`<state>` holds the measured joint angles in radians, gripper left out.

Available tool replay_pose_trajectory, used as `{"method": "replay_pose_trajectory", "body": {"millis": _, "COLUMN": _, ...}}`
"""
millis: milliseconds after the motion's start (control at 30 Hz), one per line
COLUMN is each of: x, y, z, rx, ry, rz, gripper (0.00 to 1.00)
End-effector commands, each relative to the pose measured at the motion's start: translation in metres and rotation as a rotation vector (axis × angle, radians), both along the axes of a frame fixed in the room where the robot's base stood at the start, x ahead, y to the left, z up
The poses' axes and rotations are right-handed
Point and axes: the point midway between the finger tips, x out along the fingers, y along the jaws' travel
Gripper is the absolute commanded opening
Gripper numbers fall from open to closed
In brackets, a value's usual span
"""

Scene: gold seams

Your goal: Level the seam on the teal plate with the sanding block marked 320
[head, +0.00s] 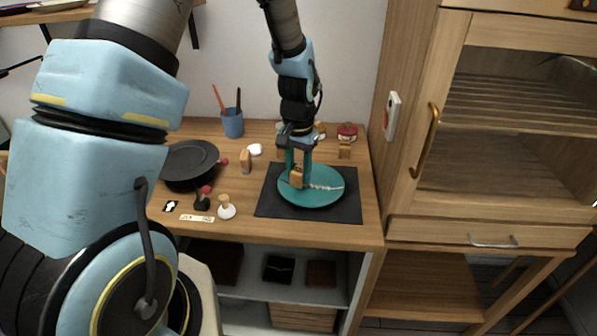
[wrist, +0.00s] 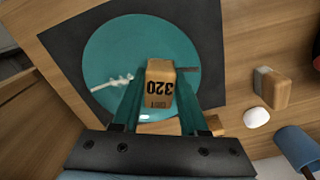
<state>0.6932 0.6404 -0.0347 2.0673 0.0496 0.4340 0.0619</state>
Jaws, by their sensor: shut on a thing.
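The teal plate (head: 322,198) lies on a black mat on the wooden table; it also fills much of the wrist view (wrist: 115,45). A pale, rough seam (head: 327,188) runs across it, and its light part shows in the wrist view (wrist: 112,81). On the other side of the block a dark line continues across the plate. My gripper (head: 297,172) is over the plate, shut on the sanding block (wrist: 159,84). The block is tan with "320" on its face, upside down in the wrist view. It is at the seam line; whether it touches the plate I cannot tell.
The black mat (head: 272,203) lies under the plate. Another tan block (head: 245,161) stands left of the mat, near a white round thing (head: 254,149). A blue cup with sticks (head: 232,124), a dark pan (head: 189,163) and a red-topped jar (head: 347,132) stand around. A cabinet (head: 480,130) is at right.

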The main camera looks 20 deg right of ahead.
Motion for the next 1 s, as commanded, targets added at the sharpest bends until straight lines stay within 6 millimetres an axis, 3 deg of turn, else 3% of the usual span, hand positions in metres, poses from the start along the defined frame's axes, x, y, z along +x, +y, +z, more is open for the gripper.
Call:
{"method": "replay_pose_trajectory", "body": {"millis": 500, "x": 0.0, "y": 0.0, "z": 0.045, "rx": -0.001, "ry": -0.001, "rz": 0.0, "gripper": 0.0}}
{"method": "replay_pose_trajectory", "body": {"millis": 1000, "x": 0.0, "y": 0.0, "z": 0.044, "rx": -0.001, "ry": -0.001, "rz": 0.0, "gripper": 0.0}}
